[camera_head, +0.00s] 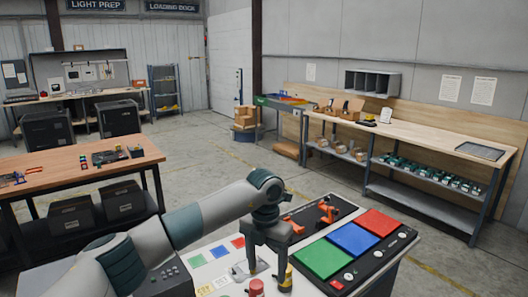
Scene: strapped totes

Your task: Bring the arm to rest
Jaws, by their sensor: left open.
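My left arm comes in from the lower left and reaches over the near worktable (215,250). My left gripper (267,267) points down over the table, its two fingers apart. A red-topped item (256,287) is just below and in front of the fingers, cut by the lower edge. A yellow and dark item (285,280) is close by the right finger; I cannot tell whether they touch. I see nothing clearly held between the fingers. My right gripper is not in view.
Green (319,258), blue (353,239) and red (381,223) pads lie on the table's right part. Orange tools (328,212) lie behind them. A wooden bench (75,167) stands left, with dark totes (72,215) below. A long workbench (425,137) lines the right wall. Open floor lies between.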

